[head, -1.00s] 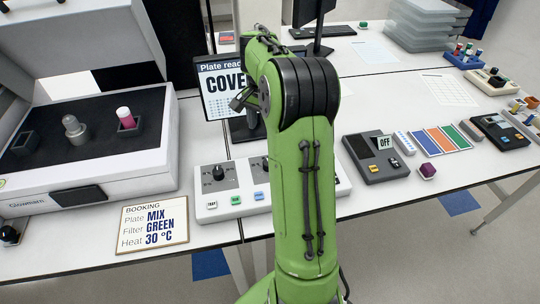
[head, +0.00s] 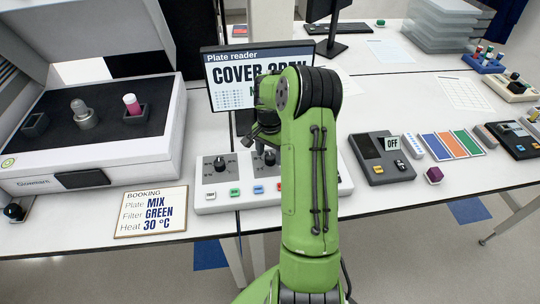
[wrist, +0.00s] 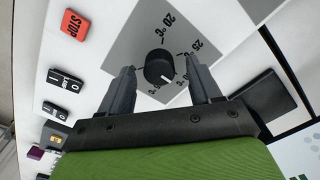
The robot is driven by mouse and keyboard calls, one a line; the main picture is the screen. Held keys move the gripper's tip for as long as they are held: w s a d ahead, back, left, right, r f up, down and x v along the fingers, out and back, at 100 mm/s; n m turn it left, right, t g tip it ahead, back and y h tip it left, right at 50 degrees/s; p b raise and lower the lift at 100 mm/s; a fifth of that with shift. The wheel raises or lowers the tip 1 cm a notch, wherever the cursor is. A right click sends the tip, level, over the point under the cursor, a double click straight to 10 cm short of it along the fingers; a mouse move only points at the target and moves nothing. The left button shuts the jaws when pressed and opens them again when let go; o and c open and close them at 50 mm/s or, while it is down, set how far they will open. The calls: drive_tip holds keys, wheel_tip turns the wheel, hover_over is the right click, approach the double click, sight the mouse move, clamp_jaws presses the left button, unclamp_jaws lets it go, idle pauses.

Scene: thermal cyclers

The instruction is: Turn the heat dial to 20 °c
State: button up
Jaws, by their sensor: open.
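The heat dial (wrist: 158,66) is a round black knob on a grey scale plate, seen from above in the wrist view. The scale reads "20 °C" at the top and "25 °C" to the right, with further marks below partly hidden. The knob's white line points to the lower right, away from "20 °C". My gripper (wrist: 160,70) is open, one dark finger on each side of the knob. I cannot tell whether the fingers touch it. In the head view my arm hides much of the white control panel (head: 207,194) and its dial area.
A red STOP button (wrist: 73,24) and smaller switches line the panel. Another dial (head: 219,164) stands left of my gripper. A plate reader screen (head: 228,71) rises behind. A booking card (head: 151,211) reads "Heat 30 °C". A grey device (head: 381,157) lies to the right.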

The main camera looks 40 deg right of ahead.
drive_tip(key=shift+f, duration=0.55)
drive_tip(key=c, duration=1)
drive_tip(key=shift+c, duration=0.2)
